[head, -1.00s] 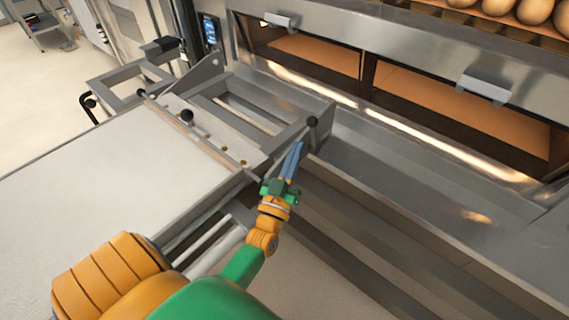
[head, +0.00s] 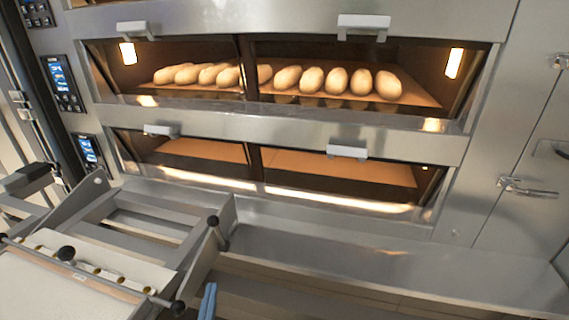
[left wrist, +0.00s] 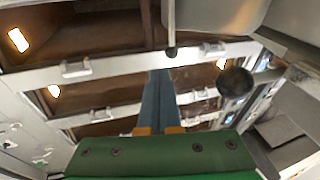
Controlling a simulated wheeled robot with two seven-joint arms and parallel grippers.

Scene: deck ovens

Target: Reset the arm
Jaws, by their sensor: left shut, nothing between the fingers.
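My left gripper (head: 208,301) shows only by its blue fingertips at the bottom edge of the head view. It is beside the black-knobbed end of the loader frame, in front of the oven's lower ledge. In the left wrist view its blue fingers (left wrist: 160,100) lie together, with nothing between them. The rest of the left arm is out of the head view. My right gripper is in neither view.
The loader (head: 40,290) with black knobs (head: 213,221) stands at the lower left. The upper oven deck holds several loaves (head: 338,80); the lower deck (head: 330,178) looks empty. A steel ledge (head: 370,262) runs below. A door handle (head: 527,188) is at the right.

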